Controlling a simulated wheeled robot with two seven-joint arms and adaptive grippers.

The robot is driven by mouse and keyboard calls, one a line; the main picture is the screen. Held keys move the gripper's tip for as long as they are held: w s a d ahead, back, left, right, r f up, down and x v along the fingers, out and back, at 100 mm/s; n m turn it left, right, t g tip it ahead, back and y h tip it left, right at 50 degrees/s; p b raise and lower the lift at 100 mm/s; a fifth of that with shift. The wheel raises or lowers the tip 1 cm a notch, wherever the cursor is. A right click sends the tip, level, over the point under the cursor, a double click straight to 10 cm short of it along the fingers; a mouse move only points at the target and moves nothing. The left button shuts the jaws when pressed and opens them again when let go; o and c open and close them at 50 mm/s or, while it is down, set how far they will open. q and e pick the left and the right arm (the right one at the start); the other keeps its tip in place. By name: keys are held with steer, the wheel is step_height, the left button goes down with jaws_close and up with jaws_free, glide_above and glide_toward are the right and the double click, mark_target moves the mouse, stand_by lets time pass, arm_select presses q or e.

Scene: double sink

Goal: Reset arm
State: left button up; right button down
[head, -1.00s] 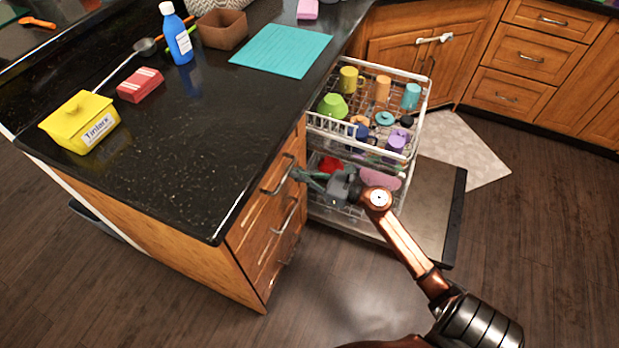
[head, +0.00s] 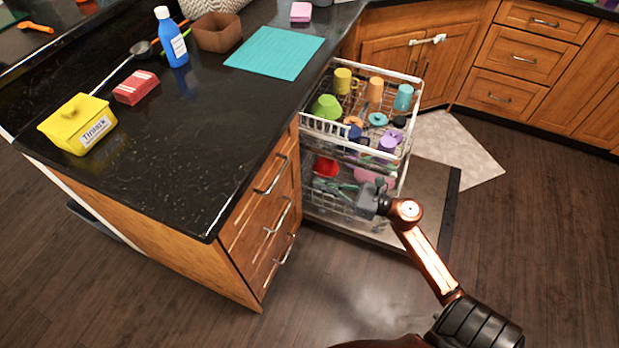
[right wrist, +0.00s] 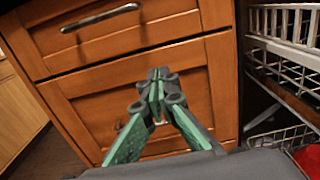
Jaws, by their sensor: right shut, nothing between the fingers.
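My right arm comes in from the lower right of the head view. Its gripper (head: 328,186) is shut and empty, in front of the lower dishwasher rack and pointing left toward the drawer fronts. In the right wrist view the green-padded fingers (right wrist: 156,82) meet at their tips before a wooden drawer front (right wrist: 140,95), with nothing between them. My left gripper is in neither view.
The open dishwasher has an upper rack (head: 337,132) of colourful cups and a lower rack (head: 335,204) behind my gripper. Its lowered door (head: 432,200) lies beside my arm. Drawers with metal handles (head: 272,176) stand left, under the black counter (head: 190,130). The front floor is clear.

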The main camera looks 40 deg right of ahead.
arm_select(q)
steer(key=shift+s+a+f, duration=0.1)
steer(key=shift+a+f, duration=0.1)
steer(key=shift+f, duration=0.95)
arm_select(e)
steer(key=shift+v, duration=1.4)
steer(key=shift+f, duration=0.1)
